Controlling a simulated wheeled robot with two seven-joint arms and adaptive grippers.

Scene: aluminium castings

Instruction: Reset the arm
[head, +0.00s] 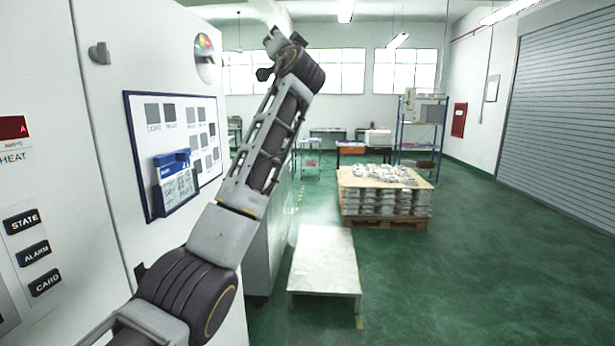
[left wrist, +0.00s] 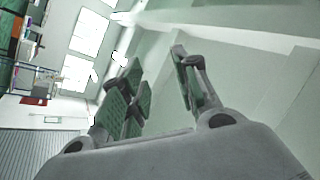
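My left arm (head: 265,150) rises from the bottom left of the head view, in front of the white machine cabinet, with its far end raised high near the ceiling. In the left wrist view, my left gripper (left wrist: 157,68) has its green-padded fingers spread apart with nothing between them. Behind the fingers are pale wall and ceiling surfaces. The wrist view is tilted, with bright windows at the upper left. My right arm and gripper are in neither view.
The white cabinet (head: 110,60) with a board (head: 140,150) and blue holder (head: 172,168) stands close at left. A low white table (head: 325,262) stands ahead. Beyond it, a pallet (head: 385,222) bears stacked castings (head: 385,203). A blue shelf rack (head: 420,130) stands behind. Green floor (head: 490,260) at right is clear.

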